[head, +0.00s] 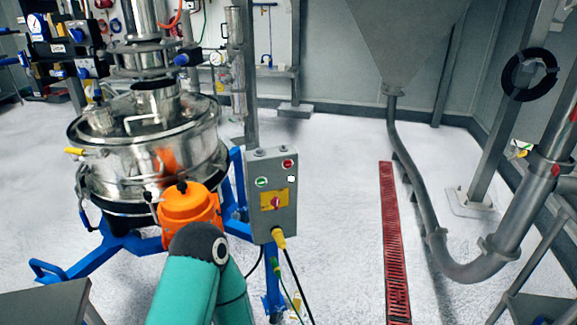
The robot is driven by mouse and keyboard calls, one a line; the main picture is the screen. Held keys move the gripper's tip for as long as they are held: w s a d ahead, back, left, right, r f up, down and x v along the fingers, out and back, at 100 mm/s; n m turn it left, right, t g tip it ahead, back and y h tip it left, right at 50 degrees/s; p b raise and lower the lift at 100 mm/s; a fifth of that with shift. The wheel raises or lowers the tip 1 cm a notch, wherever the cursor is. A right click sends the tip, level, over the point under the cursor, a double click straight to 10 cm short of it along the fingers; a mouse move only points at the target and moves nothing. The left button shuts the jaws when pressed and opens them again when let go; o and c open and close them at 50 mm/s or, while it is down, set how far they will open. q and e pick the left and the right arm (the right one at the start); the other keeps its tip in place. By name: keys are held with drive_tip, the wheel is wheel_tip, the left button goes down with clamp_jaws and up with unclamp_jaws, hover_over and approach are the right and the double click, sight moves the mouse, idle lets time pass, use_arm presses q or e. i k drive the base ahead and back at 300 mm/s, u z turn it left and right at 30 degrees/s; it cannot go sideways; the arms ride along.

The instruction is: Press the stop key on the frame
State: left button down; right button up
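A grey control box (271,195) stands upright on the frame's post, right of the sifter. On its face, a red key (287,163), which looks like the stop key, sits at the upper right. A green key (261,182) is at the left, with a small white spot beside the red key's lower side. A yellow plate with a red rotary knob (274,202) is lower down. Neither gripper shows. A teal arm link of mine rises at the bottom, left of and below the box, and does not cover the keys.
The steel sifter (150,150) stands on a blue frame (75,262) at left, with an orange housing (190,206) left of the box. Cables hang below the box. A red floor grate (393,240) and grey pipe (412,180) are at right; floor between is clear.

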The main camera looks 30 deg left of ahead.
sight(287, 163)
drive_tip(key=k, duration=0.5)
drive_tip(key=z, duration=1)
drive_tip(key=i, duration=2.15)
drive_tip(key=u, duration=2.8)
